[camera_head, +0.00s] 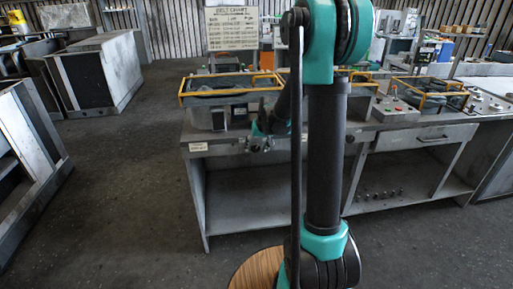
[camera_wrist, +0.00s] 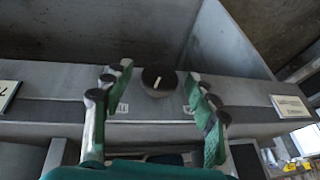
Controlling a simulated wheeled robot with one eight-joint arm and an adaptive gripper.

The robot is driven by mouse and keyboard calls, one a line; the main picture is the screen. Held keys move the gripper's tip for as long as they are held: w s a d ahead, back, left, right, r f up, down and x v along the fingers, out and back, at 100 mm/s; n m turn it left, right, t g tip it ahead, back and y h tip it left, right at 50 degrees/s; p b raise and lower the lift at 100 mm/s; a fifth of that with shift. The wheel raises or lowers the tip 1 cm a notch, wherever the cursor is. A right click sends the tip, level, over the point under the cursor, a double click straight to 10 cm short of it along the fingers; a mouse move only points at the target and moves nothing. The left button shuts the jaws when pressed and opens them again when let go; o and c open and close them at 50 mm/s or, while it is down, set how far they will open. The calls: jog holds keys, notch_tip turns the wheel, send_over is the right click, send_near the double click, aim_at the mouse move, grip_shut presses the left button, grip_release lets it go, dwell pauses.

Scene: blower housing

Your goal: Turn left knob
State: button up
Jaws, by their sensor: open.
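A round dark knob (camera_wrist: 157,82) with a white pointer mark sits on the grey front edge of the bench in the wrist view. The pointer stands nearly upright in the picture. My gripper (camera_wrist: 158,100) is open, with one finger to the left of the knob and one to the right. Gaps show on both sides, and no finger visibly touches it. In the head view my gripper (camera_head: 262,130) is at the bench's front edge. I cannot make out the knob there.
Pale labels sit left (camera_wrist: 8,93) and right (camera_wrist: 291,106) of the knob. The bench (camera_head: 270,205) has an open lower shelf. Yellow-framed trays (camera_head: 228,91) and a box with buttons (camera_head: 395,109) stand on top. The floor left of the bench is clear.

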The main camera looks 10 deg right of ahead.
jog(key=shift+c, duration=0.3)
jog(key=c, duration=1.1)
jog(key=shift+d+y, duration=0.1)
jog(key=shift+y, duration=0.2)
jog(key=shift+d+y, duration=0.15)
jog(key=shift+y, duration=0.45)
jog(key=y, duration=0.1)
jog(key=m+y, duration=0.1)
jog(key=y, duration=0.1)
jog(key=shift+d+f, duration=0.15)
jog(key=shift+d, duration=0.05)
jog(key=y, duration=0.2)
jog(key=m+y, duration=0.1)
jog(key=y, duration=0.1)
jog(key=shift+d+f+t, duration=0.15)
jog(key=shift+f+t, duration=0.05)
jog(key=shift+t, duration=0.2)
jog(key=shift+f+m+y, duration=0.1)
jog(key=shift+m+y, duration=0.2)
jog(key=shift+y, duration=0.7)
jog(key=shift+t, duration=0.3)
